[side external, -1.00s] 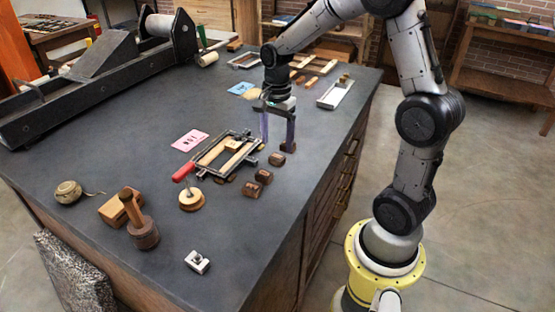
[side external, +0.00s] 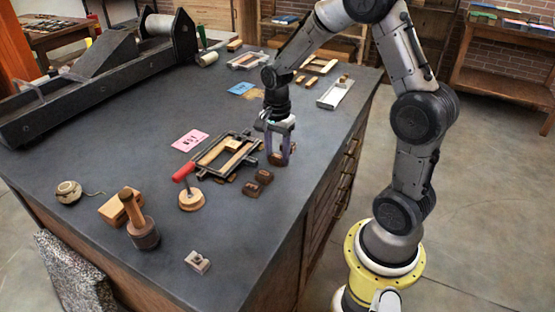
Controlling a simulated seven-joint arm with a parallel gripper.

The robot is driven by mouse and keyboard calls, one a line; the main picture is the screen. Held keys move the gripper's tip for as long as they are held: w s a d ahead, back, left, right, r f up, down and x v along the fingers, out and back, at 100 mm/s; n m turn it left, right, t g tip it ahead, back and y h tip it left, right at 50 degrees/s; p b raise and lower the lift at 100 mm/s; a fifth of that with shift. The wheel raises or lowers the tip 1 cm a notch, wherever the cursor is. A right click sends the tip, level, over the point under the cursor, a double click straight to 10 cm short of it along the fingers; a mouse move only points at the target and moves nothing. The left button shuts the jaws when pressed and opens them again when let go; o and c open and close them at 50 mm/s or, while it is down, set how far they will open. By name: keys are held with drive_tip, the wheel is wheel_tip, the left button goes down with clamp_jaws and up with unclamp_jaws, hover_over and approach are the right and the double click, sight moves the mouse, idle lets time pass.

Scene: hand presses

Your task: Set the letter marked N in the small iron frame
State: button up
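The small iron frame (side external: 258,137) lies mid-table with wooden strips and a light wooden block (side external: 232,146) inside it. My gripper (side external: 280,158) is low over the table, just right of the frame. Its fingers point down and stand apart, with a dark wooden letter block (side external: 277,159) at their tips; I see no clear grip on it. Two more brown letter blocks, one (side external: 264,176) and another (side external: 252,188), sit in a row towards the front. Their letters are too small to read, so I cannot tell which is N. Another block may be hidden behind the fingers.
A pink card (side external: 190,140) lies behind. A wooden mallet (side external: 140,225) and a small metal piece (side external: 197,262) stand in front. The right front table is clear.

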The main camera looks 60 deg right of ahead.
sight(277, 156)
clamp_jaws()
drive_tip(key=shift+r, duration=2.5)
